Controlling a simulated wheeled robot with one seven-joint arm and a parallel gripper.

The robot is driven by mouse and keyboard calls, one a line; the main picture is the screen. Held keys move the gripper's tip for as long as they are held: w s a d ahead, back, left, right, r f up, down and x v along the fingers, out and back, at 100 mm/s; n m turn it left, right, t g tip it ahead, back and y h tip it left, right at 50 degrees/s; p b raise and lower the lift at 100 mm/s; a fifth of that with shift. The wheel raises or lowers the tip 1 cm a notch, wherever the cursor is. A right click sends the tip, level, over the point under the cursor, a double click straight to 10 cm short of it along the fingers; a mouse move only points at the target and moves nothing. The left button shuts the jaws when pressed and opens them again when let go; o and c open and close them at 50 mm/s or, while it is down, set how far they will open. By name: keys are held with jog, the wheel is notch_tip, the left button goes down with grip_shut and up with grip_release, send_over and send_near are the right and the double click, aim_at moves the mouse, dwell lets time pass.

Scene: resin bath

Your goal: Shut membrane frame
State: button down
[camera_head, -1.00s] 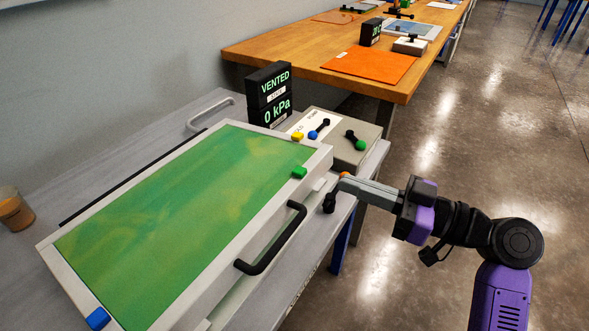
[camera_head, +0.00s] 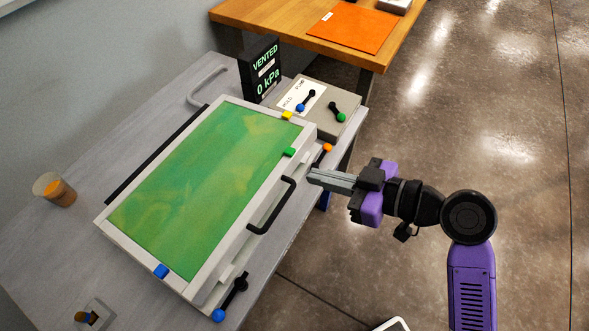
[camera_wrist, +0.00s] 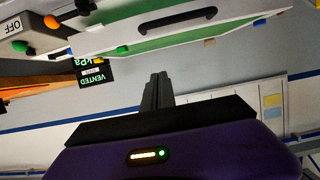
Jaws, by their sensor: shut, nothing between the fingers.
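The membrane frame (camera_head: 240,202) is a pale rectangular frame around a green, mottled sheet on the grey bench. It looks low and nearly flat, but I cannot tell whether it is fully seated. Its black handle (camera_head: 273,205) is on the right-hand long side; the handle also shows in the wrist view (camera_wrist: 190,20), which is upside down. My gripper (camera_head: 312,175) is shut and empty, its tips just right of the handle's far end and seemingly apart from it. In the wrist view my shut fingers (camera_wrist: 158,78) point toward the frame.
Black levers with an orange knob (camera_head: 327,147) and a blue knob (camera_head: 218,316) stand at the frame's right-hand corners. A control box (camera_head: 345,101) and a display (camera_head: 262,80) reading VENTED, 0 kPa are behind. A cup (camera_head: 55,191) stands left. Floor at right is clear.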

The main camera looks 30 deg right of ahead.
jog(key=w+a+f, duration=0.1)
jog(key=w+f, duration=0.1)
jog(key=w+a+f+p, duration=0.1)
jog(key=w+a+f, duration=0.1)
jog(key=w, duration=0.1)
jog(key=w+a+f, duration=0.2)
jog(key=shift+w+p, duration=0.15)
jog(key=shift+p, duration=0.15)
jog(key=shift+f, duration=0.65)
